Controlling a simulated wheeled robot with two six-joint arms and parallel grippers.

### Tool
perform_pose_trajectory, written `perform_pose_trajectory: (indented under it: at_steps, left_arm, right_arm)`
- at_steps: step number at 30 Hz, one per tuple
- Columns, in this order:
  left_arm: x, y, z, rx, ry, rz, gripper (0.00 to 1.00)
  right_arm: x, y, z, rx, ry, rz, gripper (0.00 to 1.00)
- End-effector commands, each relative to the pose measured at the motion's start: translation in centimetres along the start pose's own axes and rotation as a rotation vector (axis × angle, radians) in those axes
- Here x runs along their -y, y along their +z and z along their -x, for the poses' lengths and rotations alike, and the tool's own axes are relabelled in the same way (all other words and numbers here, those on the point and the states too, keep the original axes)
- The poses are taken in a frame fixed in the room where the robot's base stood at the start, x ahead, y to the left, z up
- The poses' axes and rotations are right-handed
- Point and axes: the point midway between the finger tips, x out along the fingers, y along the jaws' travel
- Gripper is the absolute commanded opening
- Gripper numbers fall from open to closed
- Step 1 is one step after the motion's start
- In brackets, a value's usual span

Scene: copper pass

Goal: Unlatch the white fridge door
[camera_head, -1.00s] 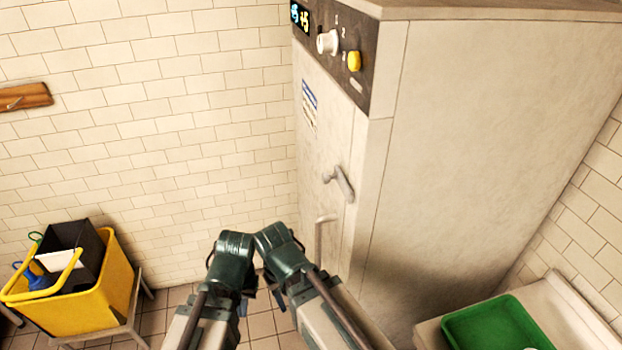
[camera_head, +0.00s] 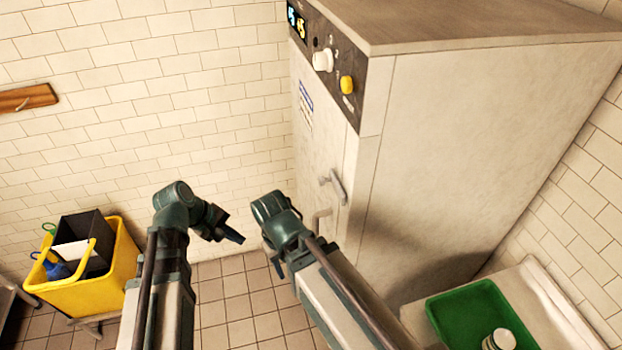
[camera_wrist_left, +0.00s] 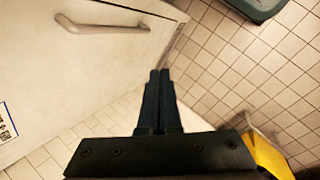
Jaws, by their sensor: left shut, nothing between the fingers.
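The white fridge (camera_head: 450,160) stands at the right of the head view, its door (camera_head: 318,135) appearing closed. A grey latch lever (camera_head: 337,187) sits on the door's right edge, slanting downward. A pale bar handle (camera_head: 320,220) is below it, partly hidden by my right arm. My left gripper (camera_head: 234,237) is shut and empty, apart from the door and to its left. In the left wrist view its fingers (camera_wrist_left: 157,90) are together, with a handle (camera_wrist_left: 105,25) on the door beyond them. My right gripper (camera_head: 279,268) is low in front of the door; its jaw opening is unclear.
A yellow bucket (camera_head: 122,268) with a black box (camera_head: 88,238) stands at lower left. A green tray (camera_head: 465,325) lies on a pale counter (camera_head: 535,295) at lower right. Tiled floor (camera_head: 240,300) is open between my arms. A control panel (camera_head: 338,75) tops the fridge front.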

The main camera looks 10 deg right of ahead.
Motion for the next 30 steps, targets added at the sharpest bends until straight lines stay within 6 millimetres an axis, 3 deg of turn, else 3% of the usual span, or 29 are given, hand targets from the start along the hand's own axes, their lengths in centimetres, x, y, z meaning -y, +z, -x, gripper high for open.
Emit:
perform_pose_trajectory:
  at_steps: [6,12,18,30]
  left_arm:
    - [-8.3,2.2,0.3,0.238,0.231,0.462,0.00]
    - [-13.4,3.7,1.9,0.460,0.322,0.772,0.00]
    - [-15.0,4.3,2.6,0.547,0.340,0.878,0.00]
    - [-15.1,4.4,2.3,0.550,0.339,0.882,0.00]
  right_arm:
    - [0.0,0.0,-0.1,0.000,0.000,0.000,0.50]
    - [0.0,0.0,-0.1,0.000,0.000,0.000,0.50]
    - [0.0,0.0,-0.1,0.000,0.000,0.000,0.50]
    - [0.0,0.0,-0.3,0.000,0.000,0.000,0.50]
